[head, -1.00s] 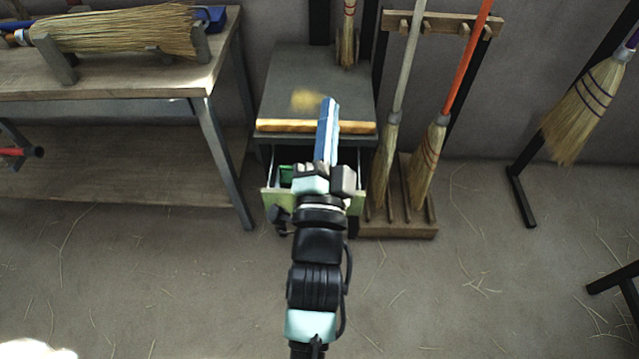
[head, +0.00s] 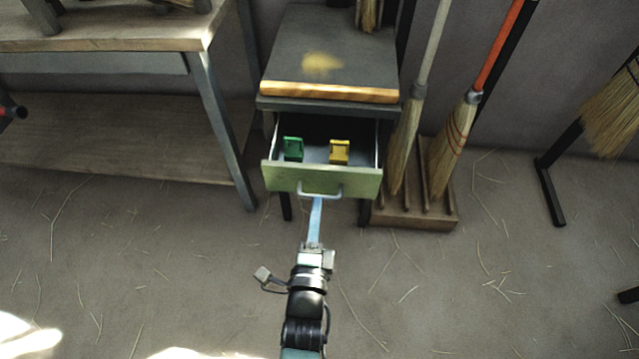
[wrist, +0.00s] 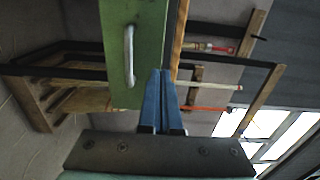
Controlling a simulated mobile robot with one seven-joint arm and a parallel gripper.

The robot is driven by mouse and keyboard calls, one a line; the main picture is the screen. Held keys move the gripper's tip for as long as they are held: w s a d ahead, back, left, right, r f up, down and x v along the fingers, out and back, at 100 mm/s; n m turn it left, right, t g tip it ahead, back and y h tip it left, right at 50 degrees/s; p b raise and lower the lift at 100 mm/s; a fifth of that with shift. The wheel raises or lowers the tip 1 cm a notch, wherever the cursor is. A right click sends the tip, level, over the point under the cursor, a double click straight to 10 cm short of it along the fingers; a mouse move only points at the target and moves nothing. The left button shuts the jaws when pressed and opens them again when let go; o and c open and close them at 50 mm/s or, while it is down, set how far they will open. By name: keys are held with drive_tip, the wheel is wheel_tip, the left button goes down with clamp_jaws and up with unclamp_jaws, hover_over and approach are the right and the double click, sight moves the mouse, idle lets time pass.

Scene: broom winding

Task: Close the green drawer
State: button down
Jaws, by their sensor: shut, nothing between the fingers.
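The green drawer (head: 322,181) is pulled out of the small grey-topped stand in the head view. A light metal handle (head: 319,192) is on its front. My gripper (head: 317,203) has its long blue fingers shut and empty, with the tips close to the drawer front just below the handle. In the wrist view the drawer's green front (wrist: 149,55) and its handle (wrist: 129,56) stand ahead of the blue fingertips (wrist: 166,75). I cannot tell whether the tips touch the drawer.
A green block (head: 293,149) and a yellow block (head: 339,152) are inside the drawer. A workbench (head: 100,40) stands left, and a wooden rack (head: 415,217) with brooms stands right. The floor in front is clear apart from loose straw.

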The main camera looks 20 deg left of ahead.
sight(321, 171)
drive_tip(key=b+x, duration=0.1)
drive_tip(key=x, duration=0.5)
drive_tip(key=shift+w, duration=0.25)
